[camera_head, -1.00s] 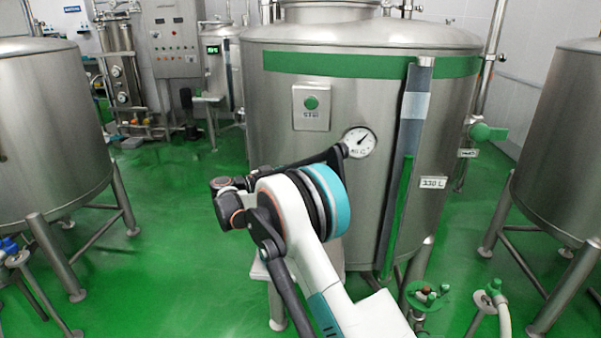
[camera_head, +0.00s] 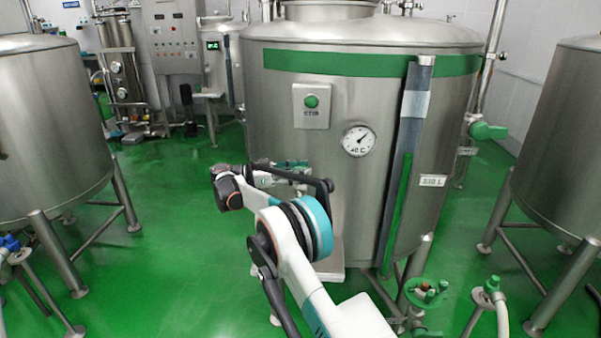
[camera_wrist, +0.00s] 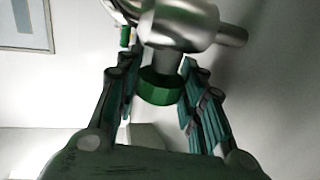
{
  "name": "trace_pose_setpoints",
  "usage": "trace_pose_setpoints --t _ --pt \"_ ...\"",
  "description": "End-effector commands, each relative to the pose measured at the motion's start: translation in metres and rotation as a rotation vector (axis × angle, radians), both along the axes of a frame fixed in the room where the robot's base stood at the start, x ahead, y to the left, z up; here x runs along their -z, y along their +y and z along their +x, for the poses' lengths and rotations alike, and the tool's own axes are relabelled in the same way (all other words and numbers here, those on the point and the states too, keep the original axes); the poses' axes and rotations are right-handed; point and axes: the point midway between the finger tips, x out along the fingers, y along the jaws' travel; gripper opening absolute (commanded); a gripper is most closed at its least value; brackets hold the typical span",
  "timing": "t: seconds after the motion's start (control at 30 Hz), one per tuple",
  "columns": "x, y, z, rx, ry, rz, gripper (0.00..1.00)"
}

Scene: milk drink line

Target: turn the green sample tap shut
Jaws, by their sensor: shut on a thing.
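In the wrist view, the green sample tap (camera_wrist: 160,86) shows as a dark green part under a rounded metal body with a stub to the right. My gripper (camera_wrist: 160,68) has a teal-padded finger on each side of it and is shut on the tap. Where the pads touch is partly hidden by the fingers. In the head view, my gripper (camera_head: 290,168) is at the front of the big steel tank (camera_head: 350,85), below the dial. My arm's links partly hide it, and the tap cannot be made out clearly there.
The tank bears a green button (camera_head: 311,102), a round dial (camera_head: 358,141) and a sight tube (camera_head: 408,160). A green valve handle (camera_head: 488,131) juts from its right side. Steel tanks stand left (camera_head: 50,130) and right (camera_head: 560,150). The green floor is open at left.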

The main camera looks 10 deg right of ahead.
Motion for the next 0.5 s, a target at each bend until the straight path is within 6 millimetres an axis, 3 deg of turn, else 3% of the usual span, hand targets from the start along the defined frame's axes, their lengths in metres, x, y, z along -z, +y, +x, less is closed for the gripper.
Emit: trace_pose_setpoints --t 0.13,0.17,0.23,0.5 --pt "0.0001 -0.0003 0.0000 0.000 0.000 0.000 0.12" --pt "0.0001 -0.0003 0.0000 0.000 0.000 0.000 0.40" --pt "0.0000 -0.0003 0.0000 0.000 0.000 0.000 0.56" --pt "0.0000 -0.0002 0.0000 0.000 0.000 0.000 0.57"
